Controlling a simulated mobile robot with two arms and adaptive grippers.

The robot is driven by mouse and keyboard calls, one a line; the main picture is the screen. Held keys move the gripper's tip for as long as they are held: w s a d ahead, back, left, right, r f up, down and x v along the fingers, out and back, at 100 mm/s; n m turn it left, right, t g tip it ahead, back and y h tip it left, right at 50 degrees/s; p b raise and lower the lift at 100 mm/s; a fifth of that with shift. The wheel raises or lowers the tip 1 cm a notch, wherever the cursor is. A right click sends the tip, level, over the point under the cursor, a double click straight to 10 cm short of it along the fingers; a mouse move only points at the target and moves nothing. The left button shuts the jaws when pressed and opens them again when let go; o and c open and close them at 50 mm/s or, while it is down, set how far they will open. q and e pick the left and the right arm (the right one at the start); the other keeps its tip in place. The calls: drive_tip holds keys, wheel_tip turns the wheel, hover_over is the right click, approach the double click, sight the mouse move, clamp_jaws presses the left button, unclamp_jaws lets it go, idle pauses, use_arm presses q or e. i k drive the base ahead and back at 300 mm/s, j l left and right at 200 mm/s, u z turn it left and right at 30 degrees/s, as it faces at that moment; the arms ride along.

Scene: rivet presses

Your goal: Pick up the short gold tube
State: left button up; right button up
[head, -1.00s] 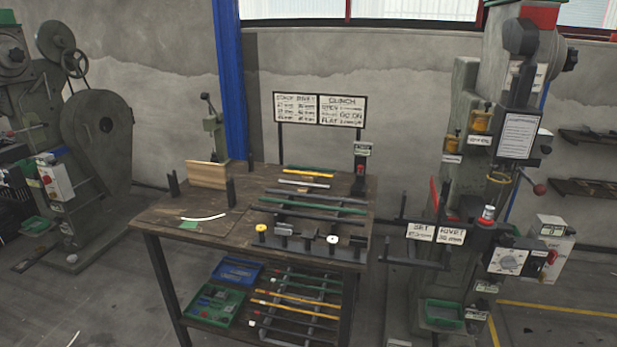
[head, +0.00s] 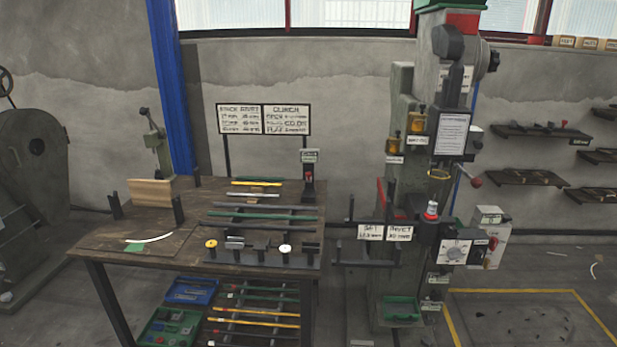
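A gold-yellow tube (head: 256,183) lies across the back of the rack on the wooden workbench (head: 150,222), behind a silver-grey tube (head: 253,195). More gold or orange tubes (head: 262,311) lie on the rack on the bench's lower shelf and look longer. From here I cannot tell for certain which one is the short gold tube. Neither of my grippers is in view.
A rivet press (head: 400,180) stands right of the bench, with side arms reaching toward it. A sign (head: 264,119) stands behind the bench. Blue (head: 192,291) and green (head: 170,328) trays sit on the lower shelf. Floor at the right inside yellow lines (head: 590,310) is mostly open.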

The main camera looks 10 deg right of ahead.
sight(256, 187)
drive_tip(key=i+j+u, duration=0.2)
drive_tip(key=i, duration=0.4)
drive_tip(key=i+j+u, duration=0.2)
drive_tip(key=i, duration=0.4)
drive_tip(key=l, duration=0.1)
